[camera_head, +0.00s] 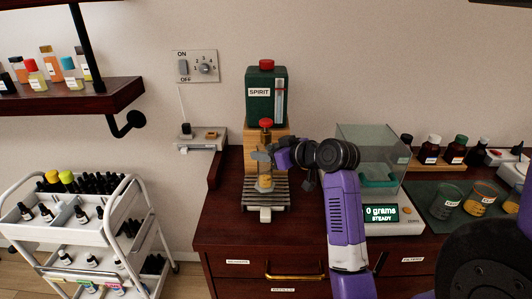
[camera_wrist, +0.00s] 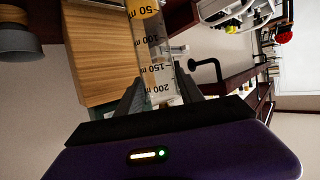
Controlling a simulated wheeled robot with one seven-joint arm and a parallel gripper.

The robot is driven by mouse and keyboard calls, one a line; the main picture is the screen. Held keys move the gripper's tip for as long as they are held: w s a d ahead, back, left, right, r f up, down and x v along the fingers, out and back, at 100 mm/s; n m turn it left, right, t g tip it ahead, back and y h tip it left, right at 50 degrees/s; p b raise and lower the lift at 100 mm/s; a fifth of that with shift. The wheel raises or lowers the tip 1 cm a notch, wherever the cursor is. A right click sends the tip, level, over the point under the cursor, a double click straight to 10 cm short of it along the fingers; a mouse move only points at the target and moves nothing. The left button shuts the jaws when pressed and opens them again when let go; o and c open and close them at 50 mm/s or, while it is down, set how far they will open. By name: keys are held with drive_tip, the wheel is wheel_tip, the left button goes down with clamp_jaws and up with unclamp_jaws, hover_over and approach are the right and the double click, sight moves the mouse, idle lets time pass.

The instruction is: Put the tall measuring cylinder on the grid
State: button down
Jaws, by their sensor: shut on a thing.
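The tall measuring cylinder (camera_head: 265,182) is clear with amber liquid low inside and stands upright at the grid (camera_head: 266,202), under the red-topped tap of the green SPIRIT tank (camera_head: 266,100). Its base looks at grid level, but I cannot tell whether it touches. My gripper (camera_head: 264,156) reaches in from the right and is shut on the cylinder's upper part. In the wrist view, the cylinder (camera_wrist: 149,45) with its black scale marks is between my gripper's two fingers (camera_wrist: 160,84). The cylinder's base is out of that view.
A wooden stand (camera_head: 280,142) is close behind the cylinder. A glass-shielded balance (camera_head: 381,217) reading 0 grams stands to the right, with beakers (camera_head: 446,196) on a dark mat beyond. A white trolley (camera_head: 95,235) stands at the left. The counter left of the grid is clear.

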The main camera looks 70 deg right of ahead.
drive_tip(key=shift+f, duration=0.3)
drive_tip(key=c, duration=0.7)
unclamp_jaws()
drive_tip(key=shift+f, duration=0.1)
drive_tip(key=shift+c, duration=0.2)
